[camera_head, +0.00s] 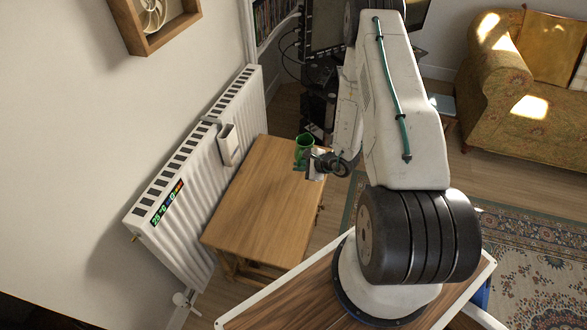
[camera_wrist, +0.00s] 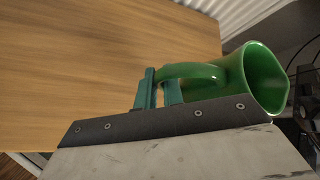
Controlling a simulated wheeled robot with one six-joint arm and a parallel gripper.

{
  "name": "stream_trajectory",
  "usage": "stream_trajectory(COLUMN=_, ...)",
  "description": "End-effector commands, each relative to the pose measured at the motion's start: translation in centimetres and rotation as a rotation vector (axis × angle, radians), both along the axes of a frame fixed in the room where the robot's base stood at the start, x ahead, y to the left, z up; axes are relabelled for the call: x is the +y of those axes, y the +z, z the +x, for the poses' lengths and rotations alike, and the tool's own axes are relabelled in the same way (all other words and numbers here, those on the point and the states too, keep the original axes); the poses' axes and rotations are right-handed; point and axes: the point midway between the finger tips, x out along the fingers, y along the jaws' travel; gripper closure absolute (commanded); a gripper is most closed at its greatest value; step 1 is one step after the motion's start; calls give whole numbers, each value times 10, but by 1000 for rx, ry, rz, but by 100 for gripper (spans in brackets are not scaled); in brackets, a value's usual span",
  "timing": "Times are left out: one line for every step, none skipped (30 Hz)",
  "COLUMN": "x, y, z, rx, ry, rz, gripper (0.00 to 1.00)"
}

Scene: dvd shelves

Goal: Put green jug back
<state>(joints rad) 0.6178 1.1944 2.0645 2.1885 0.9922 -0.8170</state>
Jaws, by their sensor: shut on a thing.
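The green jug (camera_head: 304,146) shows at the far right end of the small wooden table (camera_head: 262,200) in the head view. In the wrist view the jug (camera_wrist: 262,78) has its open mouth towards the right and its handle towards the left. My gripper (camera_wrist: 160,88) has teal fingers on either side of the jug's handle and is shut on it. In the head view my gripper is mostly hidden by my own wrist. I cannot tell whether the jug's base touches the tabletop. The rest of the tabletop is bare.
A white radiator (camera_head: 200,165) with a small box hung on it runs along the wall behind the table. Dark shelves and electronics (camera_head: 318,105) stand beyond the table's far end. A patterned armchair (camera_head: 515,90) and a rug (camera_head: 520,245) lie to the right.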

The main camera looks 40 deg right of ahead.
Motion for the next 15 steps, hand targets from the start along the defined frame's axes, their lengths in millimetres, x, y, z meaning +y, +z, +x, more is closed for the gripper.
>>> stream_trajectory(x=2, y=0, z=8, rx=-3, ry=3, rz=0, gripper=100)
stream_trajectory(x=2, y=-1, z=11, rx=-3, ry=2, rz=-1, gripper=100)
stream_trajectory(x=2, y=-1, z=15, rx=-2, ry=2, rz=0, gripper=100)
stream_trajectory(x=2, y=-1, z=16, rx=-2, ry=2, rz=0, gripper=100)
stream_trajectory(x=3, y=-1, z=18, rx=-1, ry=1, rz=0, gripper=100)
stream_trajectory(x=3, y=-2, z=19, rx=-1, ry=1, rz=1, gripper=100)
stream_trajectory(x=3, y=-2, z=20, rx=-1, ry=1, rz=1, gripper=100)
stream_trajectory(x=3, y=-2, z=21, rx=-1, ry=1, rz=1, gripper=100)
stream_trajectory(x=3, y=-2, z=23, rx=-1, ry=1, rz=1, gripper=100)
stream_trajectory(x=3, y=-2, z=25, rx=-1, ry=1, rz=0, gripper=100)
stream_trajectory(x=3, y=-2, z=27, rx=-1, ry=2, rz=-1, gripper=100)
stream_trajectory(x=4, y=-2, z=31, rx=-2, ry=1, rz=-1, gripper=100)
stream_trajectory(x=4, y=-3, z=34, rx=-2, ry=1, rz=-1, gripper=100)
stream_trajectory(x=4, y=-8, z=32, rx=1, ry=-1, rz=1, gripper=100)
stream_trajectory(x=4, y=-13, z=32, rx=1, ry=-2, rz=1, gripper=100)
